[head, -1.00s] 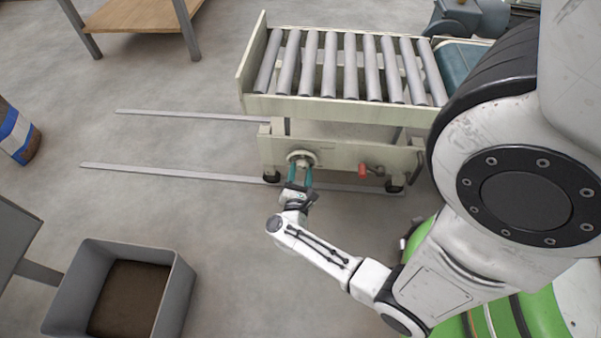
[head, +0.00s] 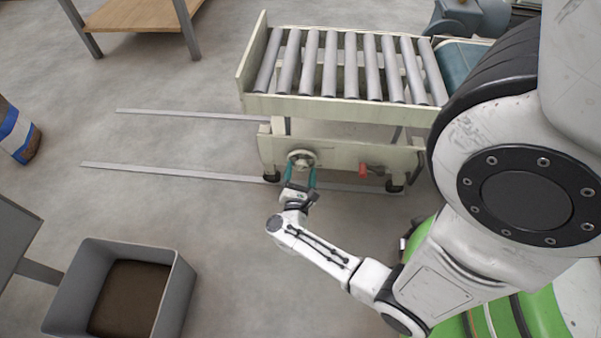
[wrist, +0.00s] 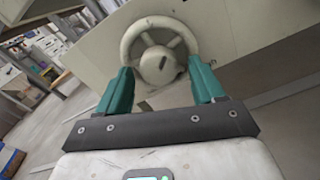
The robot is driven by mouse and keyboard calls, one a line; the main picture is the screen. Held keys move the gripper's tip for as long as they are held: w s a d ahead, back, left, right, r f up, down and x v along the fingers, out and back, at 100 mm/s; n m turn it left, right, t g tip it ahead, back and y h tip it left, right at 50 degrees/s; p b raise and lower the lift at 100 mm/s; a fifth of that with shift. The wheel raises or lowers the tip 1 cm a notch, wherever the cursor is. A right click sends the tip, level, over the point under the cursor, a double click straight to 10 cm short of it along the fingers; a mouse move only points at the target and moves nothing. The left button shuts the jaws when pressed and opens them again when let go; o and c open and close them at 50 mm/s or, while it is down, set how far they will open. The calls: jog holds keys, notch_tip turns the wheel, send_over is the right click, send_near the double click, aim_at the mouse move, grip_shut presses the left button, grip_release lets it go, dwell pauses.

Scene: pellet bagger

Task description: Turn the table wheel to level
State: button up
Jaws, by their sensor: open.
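The table wheel (head: 301,160) is a cream, spoked handwheel on the front panel of the roller table (head: 345,104). In the wrist view the wheel (wrist: 160,27) shows its rim, spokes and a round hub with a dark slot. My gripper (head: 301,176) is just in front of the wheel. Its teal fingers are spread wide, one toward each side of the wheel, and in the wrist view the gripper (wrist: 160,78) holds nothing. I cannot tell whether the fingertips touch the rim. The roller bed looks roughly flat; its exact tilt is hard to judge.
A red knob (head: 363,168) sits on the panel right of the wheel. Two metal rails (head: 170,173) run along the floor under the table. A grey bin (head: 178,300) with brown contents stands at lower left. The floor between bin and table is clear.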

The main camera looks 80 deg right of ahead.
jog(key=a+p, duration=0.2)
jog(key=a, duration=0.8)
jog(key=shift+s+a, duration=0.4)
jog(key=shift+w, duration=0.1)
jog(key=w+a+r+n+t+y+p, duration=0.1)
jog(key=w+a+r+n+t+y, duration=0.25)
jog(key=w+n+t, duration=0.5)
jog(key=w+a+r+n+t+y, duration=0.3)
jog(key=w+r+n+t+y, duration=0.15)
jog(key=w+n, duration=0.55)
jog(key=a+r+n+g+y+p, duration=0.1)
jog(key=a+n+y, duration=0.5)
jog(key=n, duration=0.5)
jog(key=a+r+n+g+y, duration=0.15)
jog(key=a+n+y, duration=0.45)
jog(key=n, duration=0.6)
jog(key=s+d+r+n+g+h+p, duration=0.1)
jog(key=s+d+r+n+g, duration=0.15)
jog(key=s+n+g, duration=0.45)
jog(key=s+d+r+n+g+h+p, duration=0.1)
jog(key=s+d+r+n+g+p, duration=0.2)
jog(key=s+n, duration=0.7)
notch_tip(320, 180, up, 37)
jog(key=s+m+p, duration=0.1)
jog(key=p, duration=3.4)
jog(key=shift+s+a+f+m+g, duration=0.25)
jog(key=shift+a+m+g, duration=0.1)
jog(key=shift+a, duration=0.1)
